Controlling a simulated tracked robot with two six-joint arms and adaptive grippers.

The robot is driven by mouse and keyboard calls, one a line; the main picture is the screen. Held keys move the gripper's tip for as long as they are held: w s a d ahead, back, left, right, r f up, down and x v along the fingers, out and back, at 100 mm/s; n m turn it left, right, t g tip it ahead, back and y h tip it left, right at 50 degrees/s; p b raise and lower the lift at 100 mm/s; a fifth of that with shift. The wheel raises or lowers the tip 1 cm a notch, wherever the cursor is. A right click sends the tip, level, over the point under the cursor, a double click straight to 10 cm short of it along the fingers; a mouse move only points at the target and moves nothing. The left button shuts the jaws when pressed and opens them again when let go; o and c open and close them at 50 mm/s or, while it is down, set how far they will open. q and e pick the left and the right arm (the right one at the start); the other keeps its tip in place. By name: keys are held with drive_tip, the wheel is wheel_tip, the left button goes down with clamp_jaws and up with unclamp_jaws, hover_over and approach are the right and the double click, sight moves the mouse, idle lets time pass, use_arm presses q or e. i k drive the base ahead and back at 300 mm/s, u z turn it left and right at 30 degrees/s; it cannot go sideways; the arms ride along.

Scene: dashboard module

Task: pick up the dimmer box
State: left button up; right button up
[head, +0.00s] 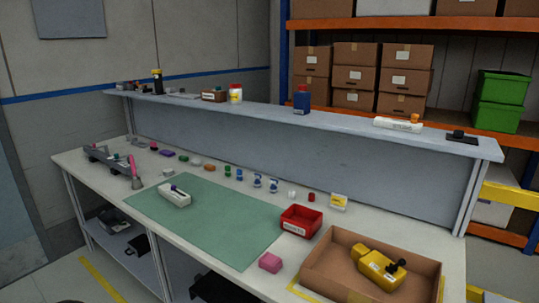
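No thing in the head view has a label I can read as dimmer box, so I cannot tell for certain which one it is. A small white box (174,197) with a dark part on top lies on the green mat (215,222). A yellow box (382,266) with a black knob lies tilted in the open cardboard tray (324,285) at the front right. A long white box (398,125) with an orange part on top stands on the raised shelf. Neither of my grippers shows.
A red bin (301,221) and a pink block (270,262) stand between mat and tray. Several small coloured parts line the back of the bench. A blue container (301,100) and a white jar (235,93) stand on the raised shelf (350,117). Most of the mat is clear.

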sight(174, 195)
drive_tip(key=u, duration=0.5)
drive_tip(key=k, duration=1.25)
drive_tip(key=u, duration=1.1)
drive_tip(key=i, duration=2.45)
drive_tip(key=z, duration=0.65)
drive_tip(key=i, duration=0.3)
drive_tip(key=z, duration=0.25)
drive_tip(key=k, duration=0.7)
drive_tip(key=z, duration=0.15)
